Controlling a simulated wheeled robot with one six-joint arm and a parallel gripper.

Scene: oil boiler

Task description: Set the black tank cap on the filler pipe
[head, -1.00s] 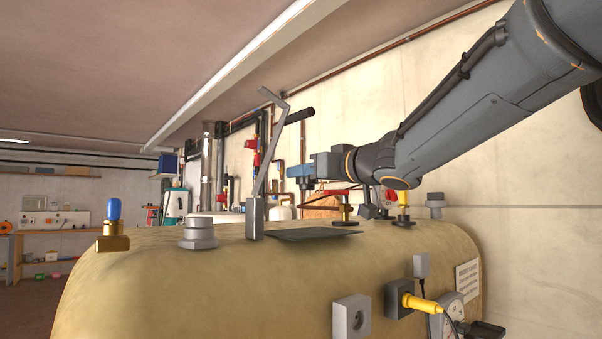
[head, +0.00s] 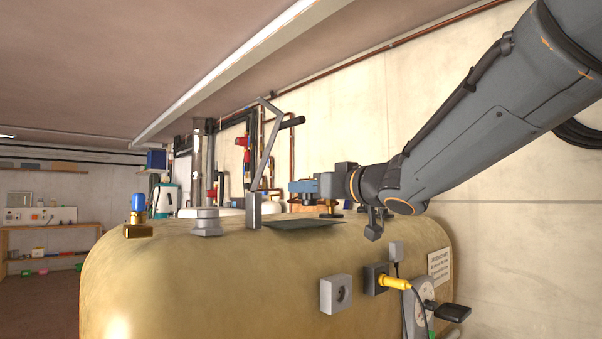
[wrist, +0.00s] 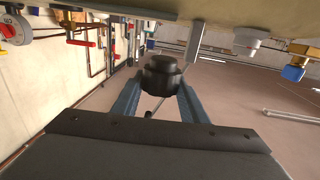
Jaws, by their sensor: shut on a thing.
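My gripper (wrist: 158,92), with blue fingers, is shut on the black tank cap (wrist: 162,74), a round stepped cap held between the fingertips. In the head view my gripper (head: 303,187) is above the tan tank (head: 230,270), over the back of a dark flat plate; the cap is hard to make out there. A stepped grey fitting (head: 207,222) stands on the tank top, left of my gripper; it also shows in the wrist view (wrist: 248,40). I cannot tell for sure whether it is the filler pipe. The cap is apart from it.
A grey post (head: 254,212) with a bent rod rises between the grey fitting and my gripper. A blue-capped brass fitting (head: 138,222) stands farther left. The dark plate (head: 290,224) lies on the tank top. Pipes (head: 262,150) run along the back wall.

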